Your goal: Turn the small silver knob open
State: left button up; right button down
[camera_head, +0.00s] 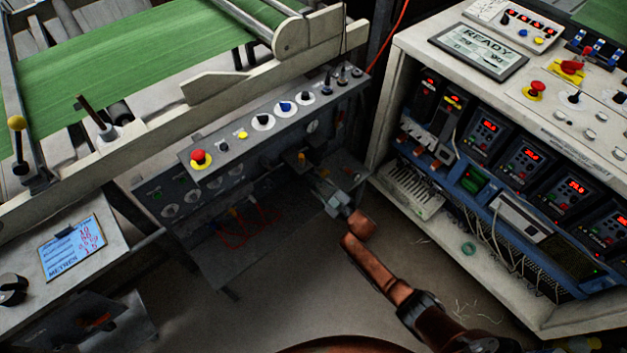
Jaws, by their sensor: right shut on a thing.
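My right arm reaches up from the bottom right to the lower front of the grey control panel (262,135). My right gripper (316,174) is at that front, close below a small yellow fitting (301,158). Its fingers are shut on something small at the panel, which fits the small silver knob. The fingers and the dark shade hide the knob, so I cannot tell its turn position. My left gripper is not in view.
A red emergency button (201,158) and several selector knobs line the panel top. Red hoses (250,225) hang below it. A white cabinet (390,120) with drives stands at right. A green belt (120,70) runs behind. Floor between is open.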

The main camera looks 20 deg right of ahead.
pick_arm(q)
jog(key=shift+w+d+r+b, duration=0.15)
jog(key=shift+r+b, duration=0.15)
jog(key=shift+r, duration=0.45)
pick_arm(e)
jog(key=m, duration=1.9)
jog(key=shift+d+f+m+t, duration=0.1)
jog(key=shift+f+m+t, duration=0.05)
jog(key=shift+m+t, duration=0.15)
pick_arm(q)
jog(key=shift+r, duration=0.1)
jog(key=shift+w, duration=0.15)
pick_arm(e)
jog(key=c, duration=1.9)
grip_release()
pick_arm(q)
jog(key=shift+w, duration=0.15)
